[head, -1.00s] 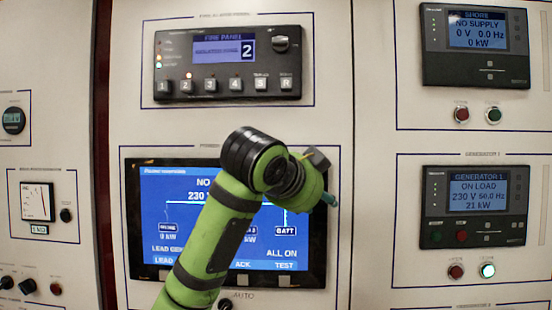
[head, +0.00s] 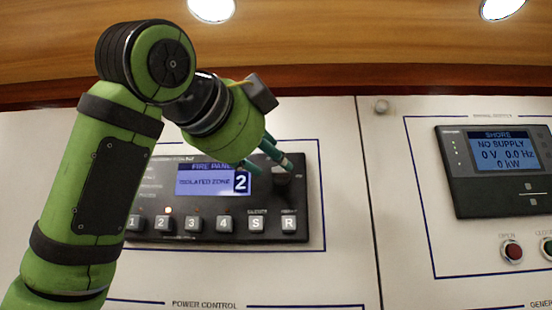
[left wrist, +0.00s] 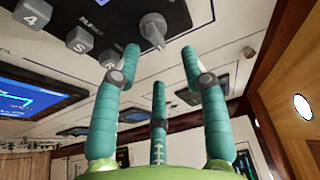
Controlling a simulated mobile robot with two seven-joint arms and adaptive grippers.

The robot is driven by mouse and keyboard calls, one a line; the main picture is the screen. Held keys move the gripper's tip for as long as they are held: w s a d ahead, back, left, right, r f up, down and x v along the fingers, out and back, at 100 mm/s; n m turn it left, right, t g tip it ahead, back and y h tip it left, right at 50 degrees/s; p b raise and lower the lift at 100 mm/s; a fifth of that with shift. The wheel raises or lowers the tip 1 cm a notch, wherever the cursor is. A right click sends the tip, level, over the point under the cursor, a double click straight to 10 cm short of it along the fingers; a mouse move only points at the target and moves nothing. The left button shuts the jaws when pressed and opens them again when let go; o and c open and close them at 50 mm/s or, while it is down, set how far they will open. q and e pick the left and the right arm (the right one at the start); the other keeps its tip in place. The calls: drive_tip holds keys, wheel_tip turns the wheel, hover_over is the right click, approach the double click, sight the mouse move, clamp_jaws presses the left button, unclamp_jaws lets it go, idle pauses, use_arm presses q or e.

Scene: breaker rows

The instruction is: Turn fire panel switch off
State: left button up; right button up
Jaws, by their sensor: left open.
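The fire panel (head: 175,232) is a dark unit on the light wall. Its screen (head: 210,181) reads "ISOLATED ZONE" with a large 2. In the left wrist view the switch (left wrist: 153,28) shows as a grey knob with a pointer. My left gripper (head: 268,160) has teal fingers and is open and empty, just above the switch in the head view. In the left wrist view the gripper (left wrist: 160,55) has its fingertips spread below the switch; contact cannot be told. My right gripper is not in view.
Numbered buttons (head: 193,224) and the S and R buttons (head: 273,224) line the panel's lower edge. A shore panel (head: 498,165) with a red button (head: 511,251) is on the right. A wooden band (head: 330,45) runs above the wall.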

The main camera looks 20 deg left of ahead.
sight(277, 173)
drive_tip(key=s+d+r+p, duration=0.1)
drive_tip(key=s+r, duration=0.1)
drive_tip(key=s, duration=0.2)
use_arm(q)
drive_tip(key=w, duration=0.4)
drive_tip(key=shift+w+a+f, duration=0.1)
drive_tip(key=shift+w+f, duration=0.1)
drive_tip(key=shift+w, duration=0.15)
drive_tip(key=shift+w+a+f, duration=0.15)
drive_tip(key=shift+w, duration=0.4)
drive_tip(key=shift+s, duration=0.3)
drive_tip(key=shift+s+d, duration=0.1)
drive_tip(key=shift+d, duration=0.1)
drive_tip(key=c, duration=0.7)
drive_tip(key=shift+a, duration=0.3)
clamp_jaws()
drive_tip(key=shift+d, duration=0.1)
drive_tip(key=shift+r, duration=0.2)
drive_tip(key=shift+n, duration=0.3)
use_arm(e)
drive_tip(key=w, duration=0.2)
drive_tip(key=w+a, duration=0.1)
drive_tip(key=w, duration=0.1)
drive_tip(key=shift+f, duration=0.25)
use_arm(q)
drive_tip(key=shift+s+n+b, duration=0.1)
drive_tip(key=shift+n+b, duration=0.3)
drive_tip(key=shift+b, duration=0.05)
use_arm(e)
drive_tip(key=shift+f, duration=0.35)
